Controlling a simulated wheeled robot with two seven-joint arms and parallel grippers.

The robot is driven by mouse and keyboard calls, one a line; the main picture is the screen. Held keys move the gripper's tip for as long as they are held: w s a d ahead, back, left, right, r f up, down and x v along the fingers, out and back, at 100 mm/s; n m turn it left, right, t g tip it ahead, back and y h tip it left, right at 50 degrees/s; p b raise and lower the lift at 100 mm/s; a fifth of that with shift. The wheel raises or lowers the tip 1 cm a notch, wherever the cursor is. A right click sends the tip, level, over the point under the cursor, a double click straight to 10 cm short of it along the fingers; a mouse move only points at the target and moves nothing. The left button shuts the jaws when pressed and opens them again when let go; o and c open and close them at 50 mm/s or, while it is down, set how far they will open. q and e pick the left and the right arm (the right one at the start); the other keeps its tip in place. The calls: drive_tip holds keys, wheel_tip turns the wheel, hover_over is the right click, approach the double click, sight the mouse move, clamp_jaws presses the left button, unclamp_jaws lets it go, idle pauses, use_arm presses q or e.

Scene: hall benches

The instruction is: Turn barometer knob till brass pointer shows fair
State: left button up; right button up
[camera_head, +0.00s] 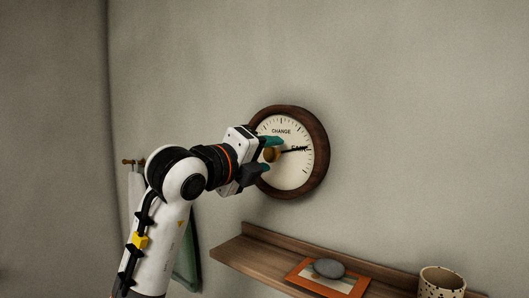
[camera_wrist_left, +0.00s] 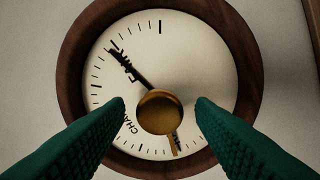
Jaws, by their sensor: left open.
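The barometer (camera_head: 318,136) hangs on the wall, a pale dial in a round dark wood rim; it also fills much of the left wrist view (camera_wrist_left: 78,55). Its black hand (camera_head: 296,150) lies across the word FAIR. The brass knob (camera_wrist_left: 160,112) stands out from the dial. A brass pointer (camera_wrist_left: 175,144) reaches down from the knob in the left wrist view, away from FAIR and past CHANGE, over partly covered dark lettering. My left gripper (camera_head: 272,153) is open, one finger either side of the knob, with gaps showing in the wrist view (camera_wrist_left: 160,106). My right gripper is out of view.
A wooden shelf (camera_head: 250,255) runs below the barometer. On it lie an orange-bordered picture (camera_head: 300,276) with a grey stone (camera_head: 328,268), and a speckled cup (camera_head: 441,284) stands at right. Cloths hang from a peg rail (camera_head: 128,162) behind my left arm.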

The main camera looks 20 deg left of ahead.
use_arm(q)
drive_tip(key=shift+c, duration=0.5)
drive_tip(key=c, duration=0.9)
